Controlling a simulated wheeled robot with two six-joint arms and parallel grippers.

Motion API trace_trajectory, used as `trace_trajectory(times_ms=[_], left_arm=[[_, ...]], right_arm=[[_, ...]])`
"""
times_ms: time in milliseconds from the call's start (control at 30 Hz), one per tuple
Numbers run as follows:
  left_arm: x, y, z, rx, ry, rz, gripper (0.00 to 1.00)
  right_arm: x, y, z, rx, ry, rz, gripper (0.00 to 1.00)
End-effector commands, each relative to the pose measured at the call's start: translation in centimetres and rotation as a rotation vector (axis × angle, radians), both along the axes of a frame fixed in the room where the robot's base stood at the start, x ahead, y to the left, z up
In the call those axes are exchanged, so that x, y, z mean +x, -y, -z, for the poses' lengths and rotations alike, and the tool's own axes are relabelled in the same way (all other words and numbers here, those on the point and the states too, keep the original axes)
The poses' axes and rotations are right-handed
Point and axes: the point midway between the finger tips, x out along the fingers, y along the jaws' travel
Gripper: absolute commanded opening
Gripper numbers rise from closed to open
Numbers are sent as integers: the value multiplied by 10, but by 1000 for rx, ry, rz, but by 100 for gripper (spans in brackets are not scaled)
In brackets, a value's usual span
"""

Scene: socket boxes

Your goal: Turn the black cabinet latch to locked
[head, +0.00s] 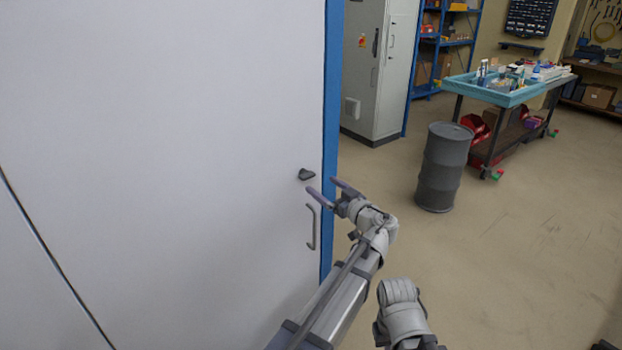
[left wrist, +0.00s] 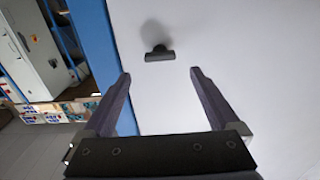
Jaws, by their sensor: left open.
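The black latch (head: 306,174) sits on the white cabinet door (head: 180,130), near its blue right edge. In the left wrist view the latch (left wrist: 159,53) is a short dark bar with a shadow behind it, ahead of and between the fingers. My left gripper (head: 328,191) is open and empty, just right of and below the latch in the head view. In the left wrist view, my left gripper (left wrist: 160,73) has its fingers wide apart, and the latch looks untouched.
A grey door handle (head: 311,228) is below the latch. A blue frame (head: 331,110) borders the door. A grey drum (head: 443,168) and a teal-topped cart (head: 505,91) stand to the right. A grey cabinet (head: 381,70) stands behind. Open floor lies at the right.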

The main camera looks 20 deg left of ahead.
Motion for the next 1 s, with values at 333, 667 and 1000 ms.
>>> trace_trajectory(times_ms=[333, 667, 1000], left_arm=[[33, -42, 0, -1, -2, -3, 95], [42, -54, 0, 0, -3, -1, 95], [42, -54, 0, 0, -3, -1, 77]], right_arm=[[0, 0, 0, 0, 0, 0, 0], [0, 0, 0, 0, 0, 0, 0], [0, 0, 0, 0, 0, 0, 0]])
